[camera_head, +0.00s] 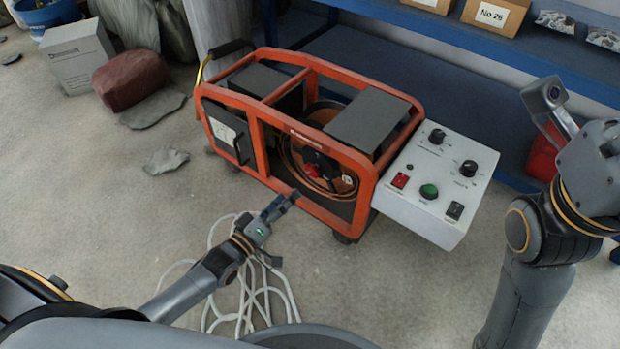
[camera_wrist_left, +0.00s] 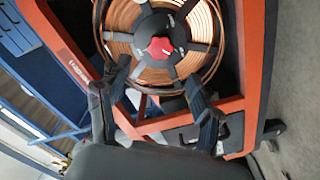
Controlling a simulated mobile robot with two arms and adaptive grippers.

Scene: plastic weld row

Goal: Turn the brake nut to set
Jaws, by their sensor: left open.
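The brake nut (camera_wrist_left: 160,48) is a red star-shaped knob at the hub of a spool (camera_wrist_left: 203,22) wound with copper-coloured wire. In the head view the red nut (camera_head: 312,169) shows small inside the orange frame of the machine (camera_head: 262,140). My left gripper (camera_head: 283,203) is in front of the frame's lower rail, apart from the nut. In the left wrist view its two fingers (camera_wrist_left: 158,95) are spread, with the nut beyond and between them and nothing held. My right arm is at the right of the head view; its gripper's fingers are not clear.
A white control box (camera_head: 437,190) with knobs and buttons juts from the machine's right end. Loose pale cable (camera_head: 245,300) lies on the floor under my left arm. The orange frame bars surround the spool. A blue shelf (camera_head: 420,60) stands behind.

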